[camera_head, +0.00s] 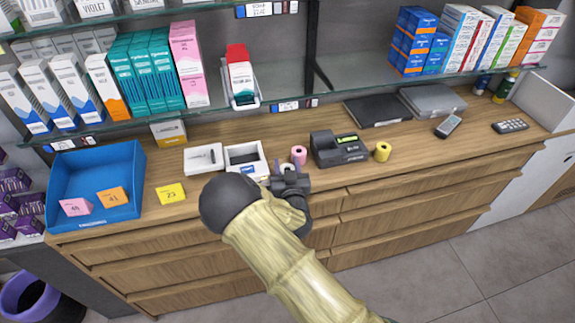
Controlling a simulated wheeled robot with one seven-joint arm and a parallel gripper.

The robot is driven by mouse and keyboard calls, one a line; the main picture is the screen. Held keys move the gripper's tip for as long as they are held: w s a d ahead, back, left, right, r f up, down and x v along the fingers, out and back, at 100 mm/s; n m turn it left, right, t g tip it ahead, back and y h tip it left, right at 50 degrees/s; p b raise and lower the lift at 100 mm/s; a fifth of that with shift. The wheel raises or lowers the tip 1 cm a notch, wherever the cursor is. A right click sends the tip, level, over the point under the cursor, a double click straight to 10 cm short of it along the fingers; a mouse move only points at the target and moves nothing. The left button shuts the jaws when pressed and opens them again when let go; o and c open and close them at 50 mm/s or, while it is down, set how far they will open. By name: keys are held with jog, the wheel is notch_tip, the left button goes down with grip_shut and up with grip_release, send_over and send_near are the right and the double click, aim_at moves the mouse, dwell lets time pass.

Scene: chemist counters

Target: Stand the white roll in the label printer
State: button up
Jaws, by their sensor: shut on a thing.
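The label printer (340,150) is a black device with a small green display, on the wooden counter right of my gripper. My gripper (289,174) is low over the counter's front part, left of the printer. It is shut on the white roll (287,167), of which only a small pale part shows; the gripper hides the rest. I cannot tell whether the roll touches the counter. A pink roll (299,155) stands just behind the gripper. A yellow roll (383,151) stands right of the printer.
White open trays (230,155) lie left of the gripper. A blue bin (120,165) with numbered cards and a loose yellow card (171,193) are farther left. A glass shelf (285,113) with boxes overhangs the back.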

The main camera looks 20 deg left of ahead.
jog(key=o, duration=1)
jog(key=shift+p, duration=0.3)
jog(key=shift+s+d+f, duration=0.1)
jog(key=shift+s+f, duration=0.05)
jog(key=shift+s, duration=0.1)
jog(key=shift+r+b+v, duration=0.2)
jog(key=shift+b+v, duration=0.5)
jog(key=shift+v, duration=3.55)
jog(key=shift+r+b+v, duration=0.15)
jog(key=shift+b+v, duration=0.5)
jog(key=shift+v, duration=3.55)
